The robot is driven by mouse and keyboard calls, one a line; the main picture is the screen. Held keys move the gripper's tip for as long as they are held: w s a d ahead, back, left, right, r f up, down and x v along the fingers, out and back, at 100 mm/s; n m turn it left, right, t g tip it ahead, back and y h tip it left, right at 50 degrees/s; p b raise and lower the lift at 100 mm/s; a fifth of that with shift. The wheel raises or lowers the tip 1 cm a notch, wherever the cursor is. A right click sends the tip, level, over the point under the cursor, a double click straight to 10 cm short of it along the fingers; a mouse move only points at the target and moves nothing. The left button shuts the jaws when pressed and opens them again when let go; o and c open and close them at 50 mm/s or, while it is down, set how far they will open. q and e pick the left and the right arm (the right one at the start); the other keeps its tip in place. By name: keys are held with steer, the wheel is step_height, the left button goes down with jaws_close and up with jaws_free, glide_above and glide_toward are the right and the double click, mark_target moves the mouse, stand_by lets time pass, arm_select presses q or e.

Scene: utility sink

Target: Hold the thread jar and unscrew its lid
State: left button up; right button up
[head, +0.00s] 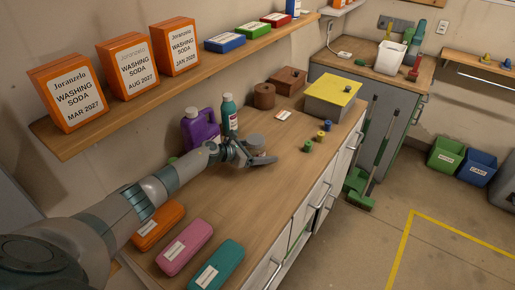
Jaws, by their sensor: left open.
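A small jar with a grey-brown round lid (257,141) stands on the wooden counter (237,205), just beyond my left gripper; it looks like the thread jar. My left gripper (251,156) is open, close in front of the jar, and hides its lower part. I cannot tell whether the fingers touch the jar. The lid appears to be on the jar. My right gripper is not in view.
A purple jug (200,128) and a teal bottle (229,112) stand behind my gripper. Several small spools (307,146) lie to the right. Orange, pink (185,247) and teal cases lie in front. A yellow-lidded box (333,92) stands farther back. The counter's middle is clear.

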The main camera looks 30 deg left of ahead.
arm_select(q)
steer(key=shift+w+d+f, duration=0.15)
steer(key=shift+w, duration=0.1)
steer(key=shift+s+r, duration=0.25)
steer(key=shift+f, duration=0.1)
steer(key=shift+c, duration=1.3)
steer(key=c, duration=1)
steer(key=shift+c, duration=0.3)
steer(key=shift+w, duration=0.1)
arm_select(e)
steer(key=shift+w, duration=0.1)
